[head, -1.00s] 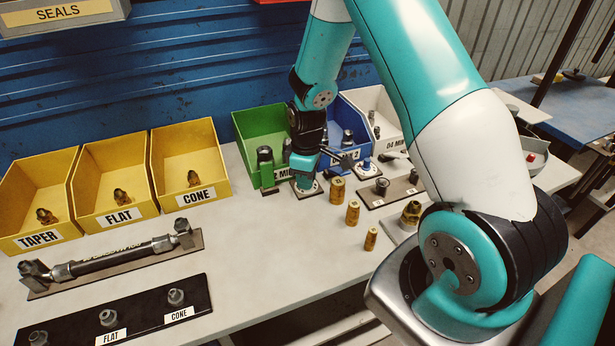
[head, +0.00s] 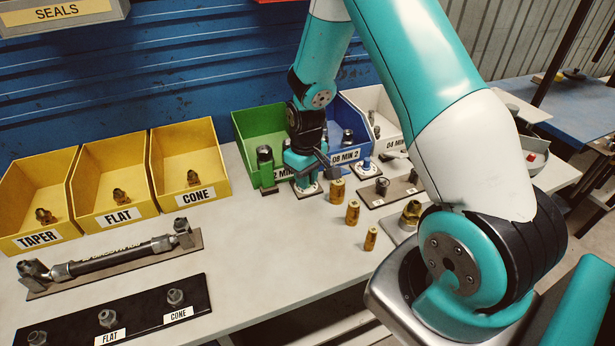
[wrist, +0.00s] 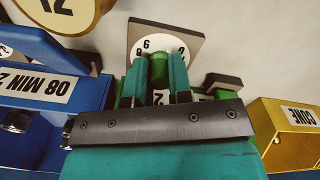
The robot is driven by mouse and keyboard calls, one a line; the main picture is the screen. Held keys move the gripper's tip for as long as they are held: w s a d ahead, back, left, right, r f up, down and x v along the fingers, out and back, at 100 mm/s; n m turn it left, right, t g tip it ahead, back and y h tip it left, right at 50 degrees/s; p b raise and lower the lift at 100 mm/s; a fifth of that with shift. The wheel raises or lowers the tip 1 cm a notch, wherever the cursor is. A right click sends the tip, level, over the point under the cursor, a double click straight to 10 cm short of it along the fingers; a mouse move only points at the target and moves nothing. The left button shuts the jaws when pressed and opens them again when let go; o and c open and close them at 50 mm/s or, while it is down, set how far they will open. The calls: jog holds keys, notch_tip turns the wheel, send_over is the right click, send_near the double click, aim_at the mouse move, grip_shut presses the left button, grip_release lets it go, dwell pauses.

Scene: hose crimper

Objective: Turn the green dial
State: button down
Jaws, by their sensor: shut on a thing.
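The green dial (wrist: 160,66) shows in the wrist view between the two teal fingers of my gripper (wrist: 160,58), which is shut on it. The dial stands on a white numbered face (wrist: 147,46) on a square dark-edged plate (wrist: 185,36). Part of the numbering is hidden by the fingers. In the head view, my gripper (head: 305,179) points down over the dial's plate (head: 309,191), in front of the green bin; the dial itself is hidden there.
The green bin (head: 258,128) and blue bin (head: 349,110) stand close behind my gripper. A blue dial (head: 366,166) and several brass fittings (head: 352,212) stand to the right. Yellow bins (head: 110,197) are at the left.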

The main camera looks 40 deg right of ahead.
dwell(0.3)
jog(key=c, duration=1)
grip_release()
jog(key=shift+c, duration=0.2)
jog(key=shift+r, duration=0.1)
notch_tip(320, 180, up, 17)
jog(key=b, duration=0.1)
jog(key=shift+r, duration=0.15)
